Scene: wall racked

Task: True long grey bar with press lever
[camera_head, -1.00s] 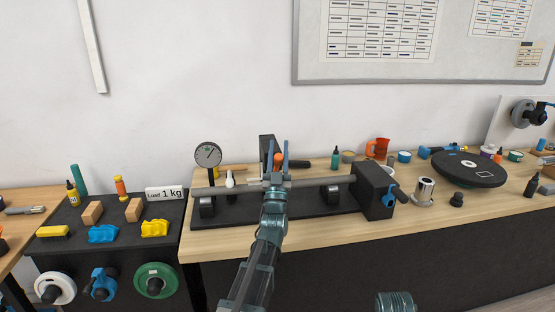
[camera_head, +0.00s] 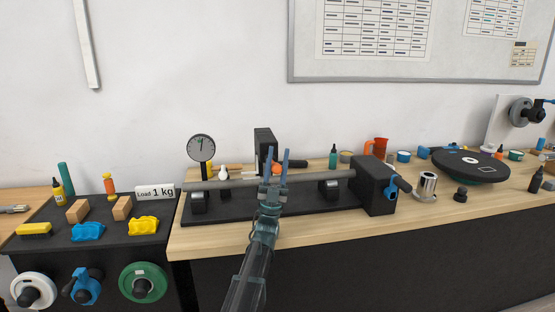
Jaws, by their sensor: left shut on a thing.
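The long grey bar (camera_head: 235,183) lies level across two dark supports on a black base plate (camera_head: 305,204). A round dial gauge (camera_head: 201,148) stands behind its left part. The black press (camera_head: 264,142) stands behind the bar's middle. An orange-red knob (camera_head: 280,170), seemingly the press lever's end, shows at my left gripper (camera_head: 277,160). The gripper reaches up in front of the bar with its blue fingers around the knob, shut on it. The fingers partly hide the lever and bar. My right gripper is out of view.
A black box (camera_head: 373,186) with a blue clamp stands at the bar's right end. A metal cylinder (camera_head: 427,186) and a black turntable (camera_head: 470,166) stand further right. At left, a dark stand holds blocks and a "Load 1 kg" sign (camera_head: 155,192). The front bench strip is clear.

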